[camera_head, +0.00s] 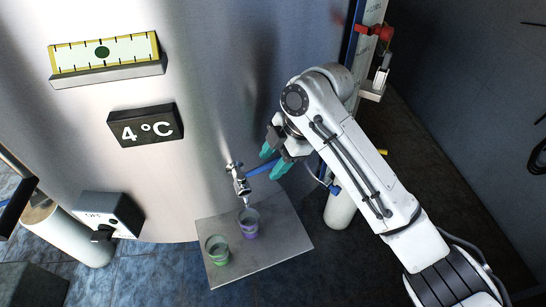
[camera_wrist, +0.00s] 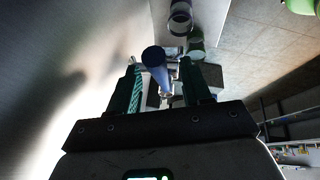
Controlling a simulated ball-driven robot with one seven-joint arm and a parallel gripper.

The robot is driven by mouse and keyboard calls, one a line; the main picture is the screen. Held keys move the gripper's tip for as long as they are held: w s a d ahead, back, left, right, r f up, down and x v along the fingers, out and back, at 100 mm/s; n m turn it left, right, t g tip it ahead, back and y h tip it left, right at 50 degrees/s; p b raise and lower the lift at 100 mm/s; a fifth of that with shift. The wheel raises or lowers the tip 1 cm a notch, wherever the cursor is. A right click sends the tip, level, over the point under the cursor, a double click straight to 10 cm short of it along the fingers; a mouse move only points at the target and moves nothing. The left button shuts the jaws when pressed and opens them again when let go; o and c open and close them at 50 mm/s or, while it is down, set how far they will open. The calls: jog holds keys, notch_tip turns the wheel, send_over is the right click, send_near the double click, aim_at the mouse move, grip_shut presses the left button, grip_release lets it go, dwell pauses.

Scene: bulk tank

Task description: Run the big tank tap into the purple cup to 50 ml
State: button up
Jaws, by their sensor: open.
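The purple cup (camera_head: 250,231) stands upright on a metal shelf (camera_head: 285,240), beneath the spout of the big tank's tap (camera_head: 239,184). I cannot make out a stream or the level in the cup. The tap's blue lever (camera_head: 261,166) points out to the right. My gripper (camera_head: 274,160) is open, with its teal fingers on either side of the lever's end. In the wrist view, the lever's blue end (camera_wrist: 154,58) shows between the open fingers (camera_wrist: 162,85); I cannot tell whether they touch it.
A green cup (camera_head: 217,253) stands on the shelf, left of the purple cup. The steel tank (camera_head: 205,110) rises behind, with a level gauge (camera_head: 103,53), a 4 °C display (camera_head: 146,126) and a switch box (camera_head: 110,213). A blue post with red fittings (camera_head: 374,32) stands behind my arm.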

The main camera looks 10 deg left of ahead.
jog(key=shift+a+f, duration=0.1)
jog(key=shift+f, duration=0.1)
grip_shut()
dwell(0.4)
